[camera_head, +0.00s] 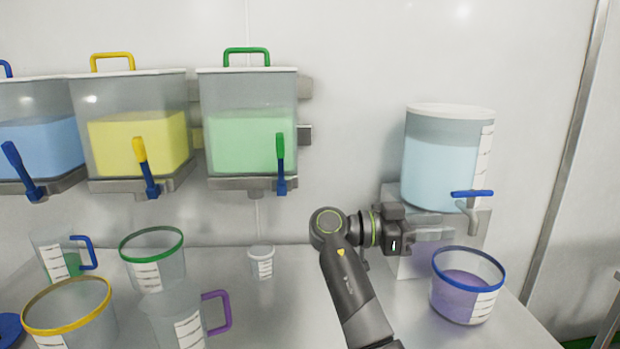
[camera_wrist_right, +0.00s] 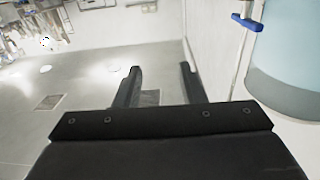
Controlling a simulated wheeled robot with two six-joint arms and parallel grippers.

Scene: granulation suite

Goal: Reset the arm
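My right arm (camera_head: 352,290) rises from the bottom of the head view and bends right at its wrist. My right gripper (camera_head: 448,233) points right, beside the stand of the clear tank and left of the tank's tap. In the right wrist view the two black fingers of the right gripper (camera_wrist_right: 160,69) are apart with nothing between them. My left arm and gripper are not in view.
A tank of pale blue liquid (camera_head: 440,172) has a blue-handled tap (camera_head: 472,194). A blue-rimmed tub (camera_head: 462,301) holds purple liquid. Hoppers with blue, yellow (camera_head: 138,142) and green (camera_head: 250,140) contents hang on the wall. Measuring jugs (camera_head: 180,318) and a small cup (camera_head: 261,262) stand left.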

